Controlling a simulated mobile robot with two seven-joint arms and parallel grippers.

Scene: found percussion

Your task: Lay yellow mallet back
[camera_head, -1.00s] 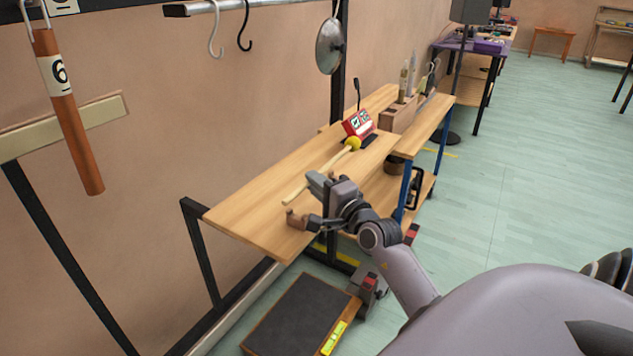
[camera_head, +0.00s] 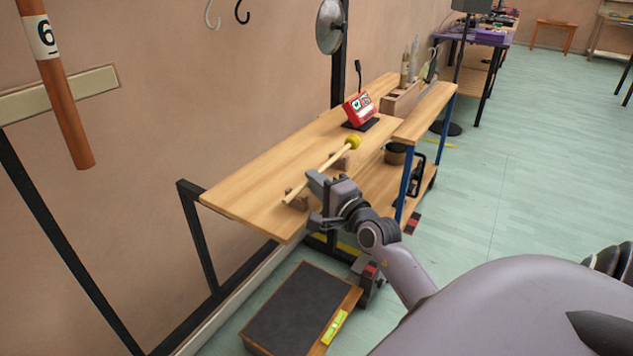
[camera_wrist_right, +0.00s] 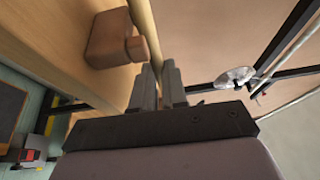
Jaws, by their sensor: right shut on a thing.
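The yellow mallet has a round yellow head (camera_head: 353,142) and a pale wooden handle (camera_head: 325,165). In the head view its handle lines up with two small brown rest blocks, a near one (camera_head: 296,200) and a far one (camera_head: 341,161), on the wooden shelf (camera_head: 250,190). I cannot tell whether it touches them. My right gripper (camera_head: 316,184) is shut on the handle between the blocks. My left gripper is out of view.
A red device (camera_head: 359,108) stands on the shelf beyond the mallet head. A metal disc (camera_head: 330,27) hangs above the shelf, and an orange tube (camera_head: 62,95) marked 6 hangs at left. A dark-topped platform (camera_head: 295,308) is on the floor below. The shelf's near left part is bare.

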